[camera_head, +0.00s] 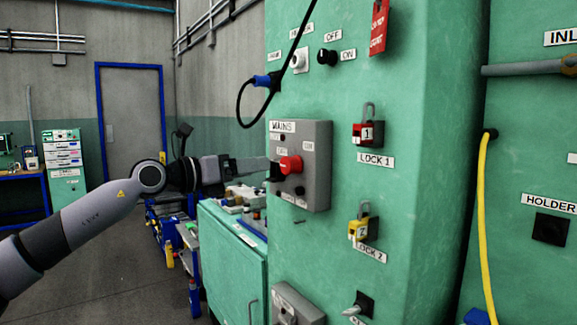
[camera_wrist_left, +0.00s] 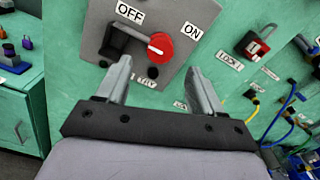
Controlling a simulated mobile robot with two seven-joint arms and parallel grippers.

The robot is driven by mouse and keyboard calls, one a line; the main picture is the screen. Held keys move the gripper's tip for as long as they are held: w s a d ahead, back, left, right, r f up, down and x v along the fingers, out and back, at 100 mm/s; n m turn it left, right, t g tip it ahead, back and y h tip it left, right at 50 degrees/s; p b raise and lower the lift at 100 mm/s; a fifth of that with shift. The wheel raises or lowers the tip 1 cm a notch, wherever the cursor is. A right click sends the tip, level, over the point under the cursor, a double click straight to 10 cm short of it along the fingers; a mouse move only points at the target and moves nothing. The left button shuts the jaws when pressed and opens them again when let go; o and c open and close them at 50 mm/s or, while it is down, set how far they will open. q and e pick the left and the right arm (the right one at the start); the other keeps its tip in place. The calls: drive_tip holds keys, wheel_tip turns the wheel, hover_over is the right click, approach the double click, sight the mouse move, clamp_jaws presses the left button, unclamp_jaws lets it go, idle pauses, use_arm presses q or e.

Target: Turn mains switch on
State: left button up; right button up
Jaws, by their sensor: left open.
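The mains switch is a grey box (camera_head: 315,145) labelled MAINS on the green cabinet. Its red knob (camera_head: 291,165) has a black handle that points left, towards the OFF label in the left wrist view, where the knob (camera_wrist_left: 160,46) also shows. The ON label (camera_wrist_left: 192,31) is to its right. My left gripper (camera_head: 266,170) is open and empty, close in front of the switch from the left. In the left wrist view its fingertips (camera_wrist_left: 158,72) are spread just below the knob, one under the black handle and one to the right. I cannot tell whether they touch it. My right gripper is out of view.
A red padlock (camera_head: 367,134) marked LOCK 1 and a yellow padlock (camera_head: 358,229) marked LOCK 2 hang right of the switch. A black cable with a blue plug (camera_head: 266,81) hangs above it. A lower green cabinet (camera_head: 233,265) stands below my left gripper.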

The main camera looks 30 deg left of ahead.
sight(284, 163)
use_arm(q)
drive_tip(key=p+x, duration=0.2)
drive_tip(key=x, duration=0.3)
drive_tip(key=shift+w+d+r, duration=0.1)
drive_tip(key=shift+w+d, duration=0.3)
drive_tip(key=shift+w, duration=0.4)
drive_tip(key=shift+c, duration=0.3)
clamp_jaws()
